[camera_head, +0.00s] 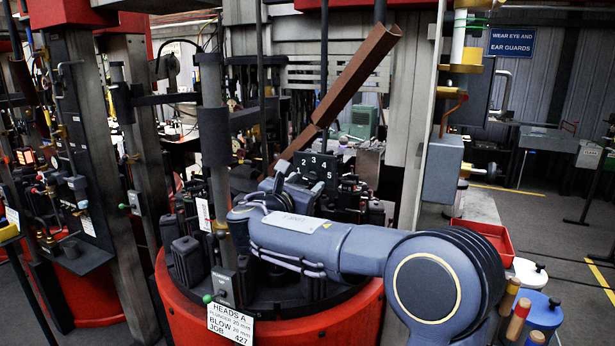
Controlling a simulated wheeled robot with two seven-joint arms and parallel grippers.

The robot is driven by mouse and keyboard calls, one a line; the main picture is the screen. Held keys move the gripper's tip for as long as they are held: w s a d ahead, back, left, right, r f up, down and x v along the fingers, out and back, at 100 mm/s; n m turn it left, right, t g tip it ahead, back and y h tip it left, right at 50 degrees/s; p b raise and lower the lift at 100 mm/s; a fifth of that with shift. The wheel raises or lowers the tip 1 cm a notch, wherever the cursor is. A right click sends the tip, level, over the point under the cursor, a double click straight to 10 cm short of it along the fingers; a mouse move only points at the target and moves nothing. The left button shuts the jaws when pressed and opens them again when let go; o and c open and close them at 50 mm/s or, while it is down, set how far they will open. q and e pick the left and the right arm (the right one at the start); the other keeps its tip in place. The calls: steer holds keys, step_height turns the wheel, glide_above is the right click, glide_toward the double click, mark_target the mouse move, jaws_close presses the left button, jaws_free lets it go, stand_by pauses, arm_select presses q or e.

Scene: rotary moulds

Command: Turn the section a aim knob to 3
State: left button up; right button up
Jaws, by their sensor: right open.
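A dark plate with white numerals (316,168), among them 2, 3 and 5, stands upright at the middle of the machine. The aim knob itself cannot be made out; my right gripper and wrist cover the area in front of the plate's lower left. My right gripper (294,181) is open, close to the plate's lower left edge. Whether it touches anything there cannot be told. My right arm reaches in from the lower right across the front of the machine. My left gripper is not in view.
The round red machine base (310,330) carries several black moulds (187,262) and a "HEADS A" card (231,322). A grey post (213,130) stands left of my wrist. A slanted brown chute (357,74) hangs above the plate. A red tray (486,238) sits at right.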

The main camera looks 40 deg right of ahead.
mark_target(311, 178)
steer(key=shift+x, duration=1.2)
steer(key=c, duration=1)
steer(key=shift+f+m+b, duration=0.15)
steer(key=shift+m+b, duration=0.25)
steer(key=shift+b, duration=0.15)
steer(key=m+b, duration=1)
steer(key=b, duration=0.1)
steer(key=shift+f, duration=0.1)
steer(key=shift+s+m+b, duration=0.1)
steer(key=shift+m+b, duration=1.7)
steer(key=shift+m, duration=0.6)
steer(key=shift+r, duration=0.2)
steer(key=o, duration=1)
